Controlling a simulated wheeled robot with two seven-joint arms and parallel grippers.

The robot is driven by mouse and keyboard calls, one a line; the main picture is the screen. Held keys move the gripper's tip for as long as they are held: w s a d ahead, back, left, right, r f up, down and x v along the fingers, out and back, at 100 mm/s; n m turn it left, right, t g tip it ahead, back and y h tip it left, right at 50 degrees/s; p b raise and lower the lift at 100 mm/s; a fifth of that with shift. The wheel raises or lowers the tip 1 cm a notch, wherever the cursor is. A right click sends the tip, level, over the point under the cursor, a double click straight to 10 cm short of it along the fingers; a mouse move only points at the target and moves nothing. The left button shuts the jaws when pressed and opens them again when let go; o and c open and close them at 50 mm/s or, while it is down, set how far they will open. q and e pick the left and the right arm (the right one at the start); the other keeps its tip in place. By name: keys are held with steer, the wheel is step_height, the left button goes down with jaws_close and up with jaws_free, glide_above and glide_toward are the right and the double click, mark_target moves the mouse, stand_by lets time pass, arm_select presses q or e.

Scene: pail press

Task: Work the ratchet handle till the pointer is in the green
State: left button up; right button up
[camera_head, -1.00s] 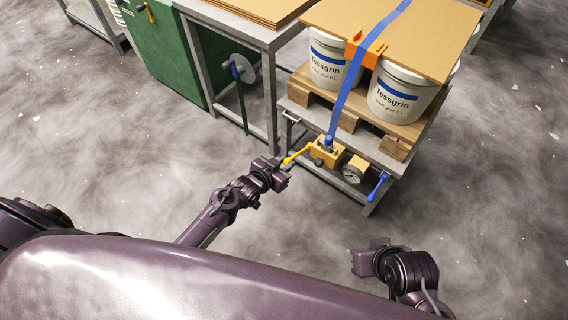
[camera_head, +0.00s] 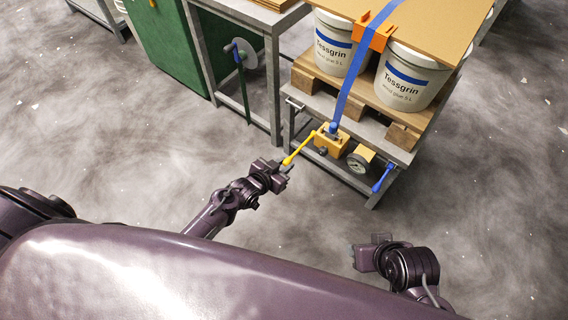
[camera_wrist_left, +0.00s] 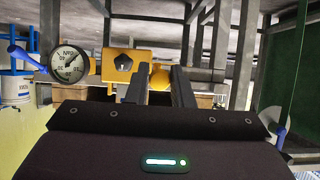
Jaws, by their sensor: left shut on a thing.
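The yellow ratchet handle (camera_head: 300,149) slants down from the yellow ratchet body (camera_head: 333,140) toward my left gripper (camera_head: 285,169). That gripper is shut on the handle's outer end. In the left wrist view, the handle's yellow end (camera_wrist_left: 160,76) shows between the dark fingers, in front of the ratchet body (camera_wrist_left: 122,66). The round gauge (camera_head: 358,163) sits right of the ratchet.
A blue strap (camera_head: 349,90) runs from the ratchet over a board (camera_head: 425,25) on white pails (camera_head: 407,82) and a pallet. A blue lever (camera_head: 382,178) hangs right of the gauge. A grey table (camera_head: 240,12) stands left. The floor in front is clear.

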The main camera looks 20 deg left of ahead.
arm_select(q)
step_height(320, 180, down, 6)
steer(key=b, duration=0.4)
steer(key=shift+w+b, duration=0.2)
steer(key=shift+b, duration=0.1)
step_height(320, 180, up, 6)
steer(key=p, duration=0.6)
steer(key=shift+s+r, duration=0.15)
steer(key=shift+s, duration=0.05)
